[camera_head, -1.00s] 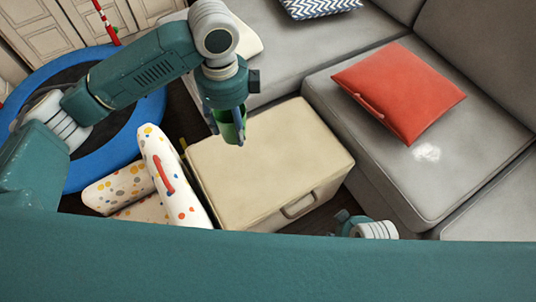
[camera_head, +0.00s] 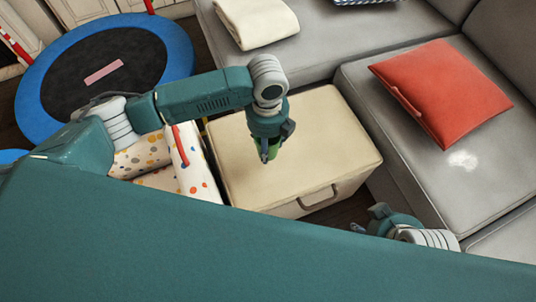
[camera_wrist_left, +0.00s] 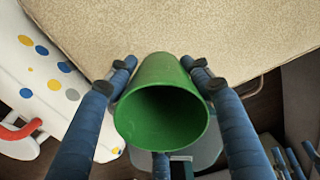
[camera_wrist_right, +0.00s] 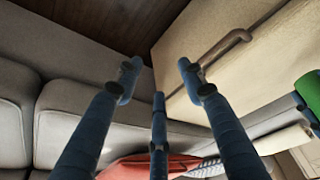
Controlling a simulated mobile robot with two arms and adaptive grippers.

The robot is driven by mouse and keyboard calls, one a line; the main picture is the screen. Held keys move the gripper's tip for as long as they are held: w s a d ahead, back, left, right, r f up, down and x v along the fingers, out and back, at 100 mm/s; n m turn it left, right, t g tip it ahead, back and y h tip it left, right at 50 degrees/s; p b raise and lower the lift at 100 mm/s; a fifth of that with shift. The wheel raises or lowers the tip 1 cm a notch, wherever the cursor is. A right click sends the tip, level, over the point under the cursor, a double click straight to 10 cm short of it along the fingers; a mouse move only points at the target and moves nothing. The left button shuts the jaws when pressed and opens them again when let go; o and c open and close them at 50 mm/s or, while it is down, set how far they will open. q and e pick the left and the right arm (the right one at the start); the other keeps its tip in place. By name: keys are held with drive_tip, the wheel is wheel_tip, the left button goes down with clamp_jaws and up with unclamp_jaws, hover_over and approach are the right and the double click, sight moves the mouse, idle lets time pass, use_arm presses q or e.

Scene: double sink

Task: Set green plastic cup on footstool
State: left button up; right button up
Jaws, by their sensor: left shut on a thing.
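The footstool (camera_head: 320,130) is a cream box with a handle on its front, standing on the floor before the grey sofa. My left gripper (camera_head: 268,154) is over the footstool's top in the head view. It is shut on the green plastic cup (camera_wrist_left: 160,115), which sits between its fingers with its open mouth toward the wrist camera. In the head view the fingers hide most of the cup; whether its base touches the footstool I cannot tell. My right gripper (camera_wrist_right: 158,78) is open and empty near the footstool's handle (camera_wrist_right: 222,48), low at the front right.
A white spotted piece with a red handle (camera_head: 190,160) stands against the footstool's left side. A blue-rimmed trampoline (camera_head: 165,60) lies at the back left. A red cushion (camera_head: 445,90) and a folded cream blanket (camera_head: 258,22) lie on the sofa (camera_head: 400,150).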

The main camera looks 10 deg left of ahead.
use_arm(q)
drive_tip(key=shift+f, duration=0.6)
wheel_tip(320, 180, down, 3)
drive_tip(key=shift+f+b, duration=0.2)
drive_tip(key=shift+b, duration=0.5)
drive_tip(key=shift+f, duration=0.1)
use_arm(e)
drive_tip(key=w+a+r+t, duration=0.1)
drive_tip(key=w+r+t, duration=0.1)
drive_tip(key=w, duration=0.3)
drive_tip(key=w+a+r+t+y, duration=0.1)
drive_tip(key=w+a+r+t, duration=0.1)
drive_tip(key=w, duration=0.3)
drive_tip(key=shift+r+t, duration=0.2)
drive_tip(key=shift+t, duration=0.1)
drive_tip(key=shift+s, duration=0.1)
use_arm(q)
drive_tip(key=shift+f, duration=0.2)
drive_tip(key=o, duration=1.1)
drive_tip(key=shift+f, duration=0.1)
drive_tip(key=shift+o, duration=0.2)
use_arm(e)
drive_tip(key=shift+s+f, duration=0.15)
